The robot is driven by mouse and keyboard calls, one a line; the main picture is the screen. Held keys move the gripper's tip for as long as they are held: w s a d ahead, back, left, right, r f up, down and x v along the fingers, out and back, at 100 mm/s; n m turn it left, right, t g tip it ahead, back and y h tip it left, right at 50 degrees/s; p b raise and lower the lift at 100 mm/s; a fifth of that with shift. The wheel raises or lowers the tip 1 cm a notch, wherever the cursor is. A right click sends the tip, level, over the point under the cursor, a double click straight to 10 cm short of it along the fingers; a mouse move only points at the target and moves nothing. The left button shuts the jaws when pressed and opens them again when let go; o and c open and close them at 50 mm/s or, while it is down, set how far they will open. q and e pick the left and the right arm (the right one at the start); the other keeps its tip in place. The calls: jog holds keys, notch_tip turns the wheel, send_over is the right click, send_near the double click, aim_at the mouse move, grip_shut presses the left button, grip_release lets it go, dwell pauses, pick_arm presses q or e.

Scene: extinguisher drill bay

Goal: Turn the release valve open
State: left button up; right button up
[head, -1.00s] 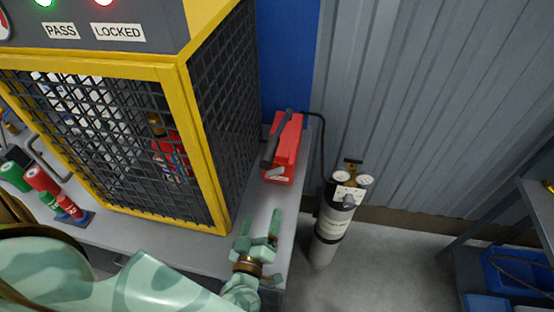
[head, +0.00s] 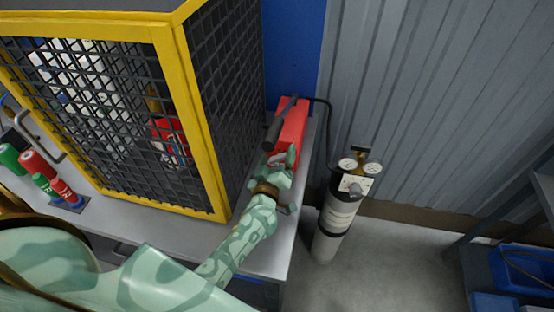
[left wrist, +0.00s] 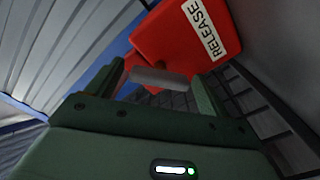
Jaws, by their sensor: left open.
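The release valve is a red block (head: 293,118) on the bench beside the cage, with a long dark lever (head: 281,123) slanting along its left side. In the left wrist view the red block (left wrist: 178,38) carries a white RELEASE label (left wrist: 203,27). My left gripper (head: 284,158) is open at the near end of the valve, by the lever's lower end. In the left wrist view a grey bar end, apparently the lever (left wrist: 158,79), shows between the open fingers; I cannot tell whether they touch it. The gripper hides the block's near end. My right gripper is out of view.
The yellow-framed mesh cage (head: 218,205) stands close on the left of the valve. A black hose (head: 328,115) runs from behind the valve to a gas cylinder with gauges (head: 339,212) on the right. Bare floor lies beyond the bench edge.

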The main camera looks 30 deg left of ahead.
pick_arm(q)
jog(key=c, duration=1)
jog(key=shift+r+n+p, duration=0.1)
jog(key=shift+n+p, duration=0.25)
jog(key=shift+n, duration=1.65)
jog(key=o, duration=1)
jog(key=shift+s, duration=0.1)
